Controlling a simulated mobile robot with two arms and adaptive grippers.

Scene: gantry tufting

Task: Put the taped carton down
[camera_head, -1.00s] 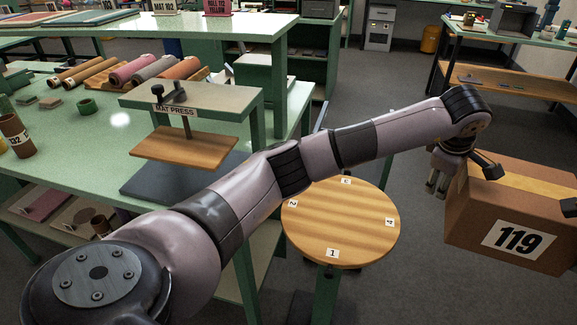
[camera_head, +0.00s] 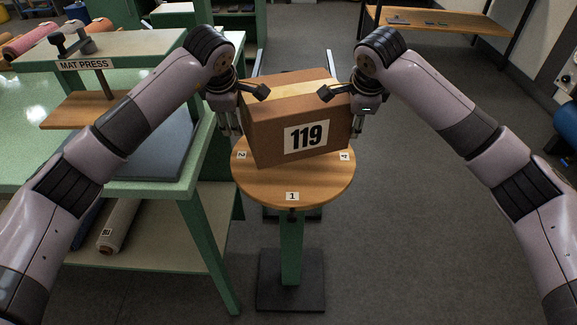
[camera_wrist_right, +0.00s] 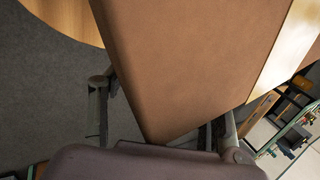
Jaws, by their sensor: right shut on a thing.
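The taped carton (camera_head: 270,125) is a brown box with a pale tape strip on top and a label reading 119. It is slightly tilted in the head view, over the round wooden top (camera_head: 262,190) of a green stand. I cannot tell whether it touches that top. My right gripper (camera_head: 356,128) is shut on the carton's right side. In the right wrist view, its fingers (camera_wrist_right: 160,115) lie about an edge of the carton (camera_wrist_right: 190,60). My left gripper (camera_head: 231,122) is at the carton's left side; its grip is partly hidden.
The round top carries number tags around its rim. A green workbench (camera_head: 215,150) with a mat press (camera_head: 85,62) stands close on the left. A wooden-topped table (camera_head: 430,22) is at the back right. Grey floor (camera_head: 400,250) is clear to the right.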

